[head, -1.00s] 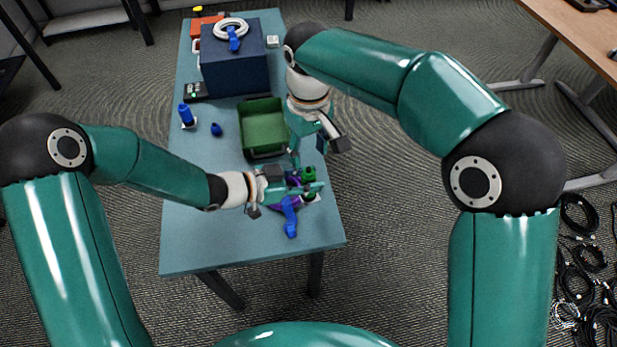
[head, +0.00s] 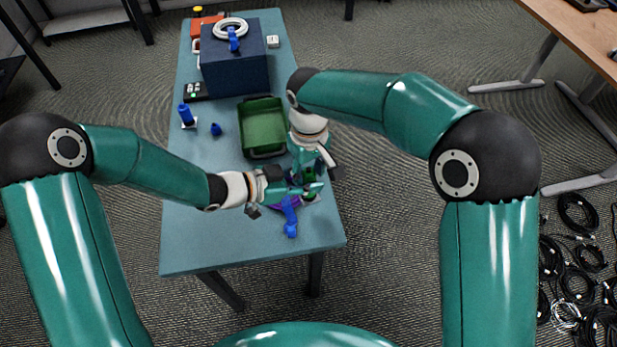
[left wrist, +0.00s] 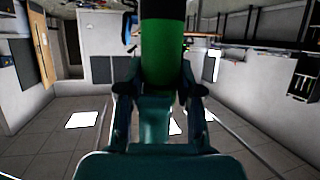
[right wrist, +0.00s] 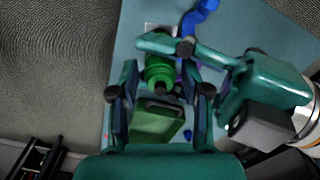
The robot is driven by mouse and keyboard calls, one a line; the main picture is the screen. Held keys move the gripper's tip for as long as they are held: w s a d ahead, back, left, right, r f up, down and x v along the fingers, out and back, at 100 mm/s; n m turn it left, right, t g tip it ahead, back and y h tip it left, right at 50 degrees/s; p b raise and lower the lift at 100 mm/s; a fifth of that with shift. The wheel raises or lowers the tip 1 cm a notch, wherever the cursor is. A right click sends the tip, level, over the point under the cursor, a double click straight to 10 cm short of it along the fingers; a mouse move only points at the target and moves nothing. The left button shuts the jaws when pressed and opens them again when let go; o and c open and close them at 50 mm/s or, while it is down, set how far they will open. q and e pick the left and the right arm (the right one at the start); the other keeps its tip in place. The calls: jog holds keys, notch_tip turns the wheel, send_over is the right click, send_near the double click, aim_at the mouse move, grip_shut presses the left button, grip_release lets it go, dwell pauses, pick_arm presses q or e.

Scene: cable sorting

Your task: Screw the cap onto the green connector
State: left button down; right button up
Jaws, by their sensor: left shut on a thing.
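The green connector (left wrist: 165,55) stands in the jaws of my left gripper, which is shut on it; a dark band tops its green body in the left wrist view. My left gripper (head: 308,190) is low over the table's right side. My right gripper (right wrist: 158,68) is over the connector with its fingers apart. In the right wrist view, a green round part with a dark centre (right wrist: 160,72) lies between those fingers, with gaps beside it. I cannot tell whether this part is the cap or the connector's end. The right arm hides most of it in the head view.
A blue connector (head: 290,220) lies in front of my grippers. A green tray (head: 247,150) is behind them. A small blue piece (head: 216,130) and a standing blue connector (head: 185,113) are at the left. A dark blue box (head: 235,75) stands at the back. The table's front left is clear.

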grip_shut()
jog(key=shift+m, duration=1.7)
jog(key=shift+o, duration=1.7)
grip_release()
jog(key=shift+r, duration=0.1)
jog(key=shift+r, duration=2.15)
